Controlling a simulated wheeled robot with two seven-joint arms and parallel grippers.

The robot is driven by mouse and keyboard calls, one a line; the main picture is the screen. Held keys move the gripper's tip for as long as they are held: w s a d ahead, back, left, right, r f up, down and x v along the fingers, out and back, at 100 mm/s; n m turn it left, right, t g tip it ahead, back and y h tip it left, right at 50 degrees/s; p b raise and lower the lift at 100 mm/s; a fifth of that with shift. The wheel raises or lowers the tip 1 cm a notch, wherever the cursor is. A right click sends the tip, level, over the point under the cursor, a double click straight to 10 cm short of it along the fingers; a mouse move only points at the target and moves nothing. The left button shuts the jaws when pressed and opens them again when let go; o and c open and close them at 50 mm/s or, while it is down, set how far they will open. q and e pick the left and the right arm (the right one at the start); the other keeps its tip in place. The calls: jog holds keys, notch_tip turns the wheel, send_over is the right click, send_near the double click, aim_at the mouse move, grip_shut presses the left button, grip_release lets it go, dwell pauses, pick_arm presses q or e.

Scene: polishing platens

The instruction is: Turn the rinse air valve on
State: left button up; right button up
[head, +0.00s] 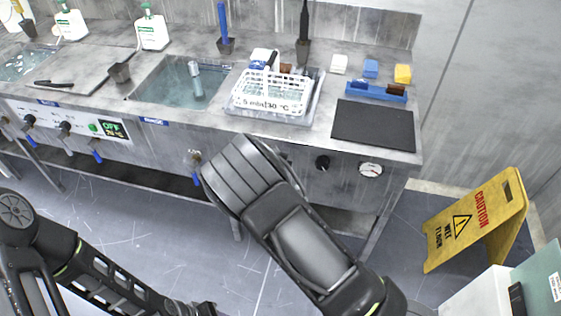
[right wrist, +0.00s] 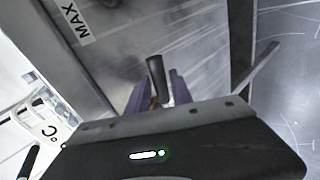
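A valve with a brass-coloured body (head: 195,157) sits on the bench's front panel, right of a small blue label (head: 153,121) below the right basin. A blue part (head: 196,180) hangs beneath it. My right arm covers the area just right of it and hides the right gripper in the head view. In the right wrist view a dark cylindrical handle (right wrist: 157,75) stands between the fingers of my right gripper (right wrist: 158,88), with a bit of brass colour at its foot. Whether the fingers press on it is unclear. My left gripper (head: 203,309) is at the bottom edge, only partly visible.
A black knob (head: 322,162) and a gauge (head: 370,169) are at right. A white basket (head: 272,85) stands on the bench. A yellow wet-floor sign (head: 477,218) stands at right.

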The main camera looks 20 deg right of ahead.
jog(key=v, duration=0.6)
jog(key=shift+s+r, duration=0.2)
jog(key=shift+s, duration=0.1)
jog(key=shift+a, duration=0.1)
jog(key=s+f+m+g+y, duration=0.3)
jog(key=s+f+m+g, duration=0.2)
jog(key=s+f, duration=1.05)
jog(key=s+a+m+g+y, duration=0.2)
jog(key=s+a+m+y, duration=0.1)
jog(key=s+a, duration=0.3)
jog(key=s+a+f+m+g+y, duration=0.1)
jog(key=s+a+m+g+y, duration=0.1)
jog(key=s+a, duration=0.4)
jog(key=s+m+y, duration=0.1)
jog(key=s+m, duration=0.1)
jog(key=s, duration=0.2)
jog(key=shift+s+a+f+m+y, duration=0.2)
jog(key=shift+s+f+m+y, duration=0.05)
jog(key=shift+s+m+y, duration=0.05)
